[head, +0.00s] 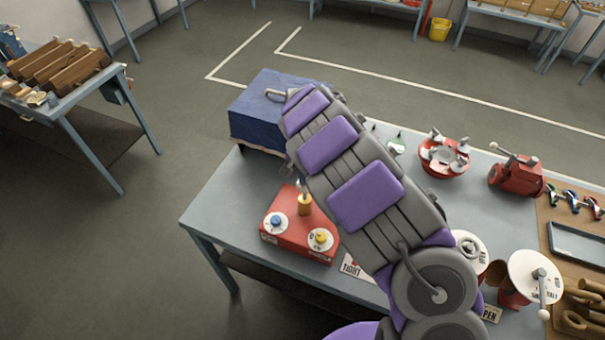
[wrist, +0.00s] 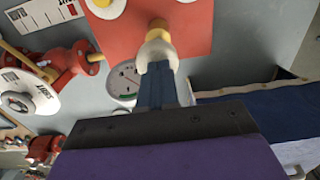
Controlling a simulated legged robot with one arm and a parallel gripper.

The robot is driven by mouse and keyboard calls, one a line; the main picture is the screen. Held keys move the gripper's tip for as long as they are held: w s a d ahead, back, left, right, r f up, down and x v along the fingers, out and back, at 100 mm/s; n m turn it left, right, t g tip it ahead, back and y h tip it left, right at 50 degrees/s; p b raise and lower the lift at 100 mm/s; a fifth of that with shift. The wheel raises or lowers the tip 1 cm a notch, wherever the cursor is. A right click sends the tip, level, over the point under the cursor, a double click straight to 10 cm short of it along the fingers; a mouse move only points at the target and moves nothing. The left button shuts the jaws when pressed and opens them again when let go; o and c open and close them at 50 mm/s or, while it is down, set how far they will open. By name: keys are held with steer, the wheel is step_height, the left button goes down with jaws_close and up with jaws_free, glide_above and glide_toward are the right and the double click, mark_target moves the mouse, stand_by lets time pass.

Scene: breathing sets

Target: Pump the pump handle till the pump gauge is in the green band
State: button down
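The red box (head: 290,236) stands on the near left of the table, with one blue-knobbed and one yellow-knobbed white dial on top. A yellow post with a pale top (head: 304,204), apparently the pump handle, rises from it. In the wrist view, the post's pale knob (wrist: 157,50) meets the tip of my gripper (wrist: 158,72). I cannot tell whether the fingers grip it or only touch it. My arm hides the gripper in the head view.
Red fittings with white discs (head: 535,277) and a red bowl-like part (head: 443,158) occupy the right side.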

step_height(320, 180, down, 4)
steer(key=shift+f+b, duration=0.2)
steer(key=shift+b, duration=0.9)
steer(key=shift+s+d+f, duration=0.1)
steer(key=shift+s+f, duration=0.05)
steer(key=r, duration=0.5)
steer(key=a+r+b, duration=0.1)
steer(key=r, duration=0.2)
steer(key=shift+w+r, duration=0.2)
steer(key=shift+r, duration=0.1)
steer(key=r, duration=0.3)
steer(key=d+r, duration=0.1)
steer(key=r, duration=0.1)
steer(key=shift+d+r+b, duration=0.15)
steer(key=shift+r+b, duration=0.25)
